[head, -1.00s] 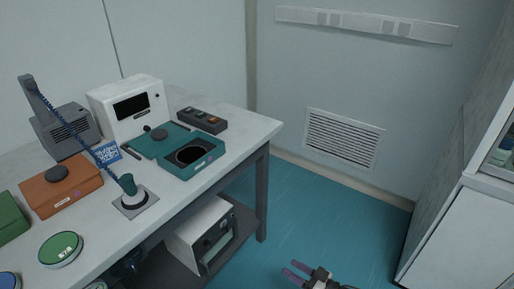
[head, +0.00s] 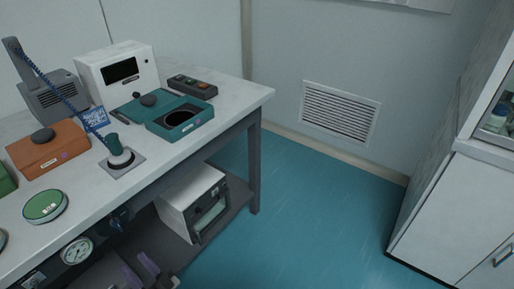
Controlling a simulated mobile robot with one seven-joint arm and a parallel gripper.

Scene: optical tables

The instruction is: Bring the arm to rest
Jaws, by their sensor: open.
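My gripper (head: 139,269) shows at the bottom edge of the head view, left of centre. Its two purple fingers are apart, with nothing visible between them. It appears in front of the lower part of the table (head: 235,97), below the tabletop in the picture. Most of my arm is out of frame, and I cannot tell whether the gripper touches anything.
On the tabletop stand a white instrument (head: 118,72), a teal box with a round opening (head: 183,122), an orange box (head: 48,150) and a green disc (head: 45,206). A white device (head: 192,203) sits on the lower shelf. Blue floor (head: 305,215) is clear before the cabinet (head: 445,215).

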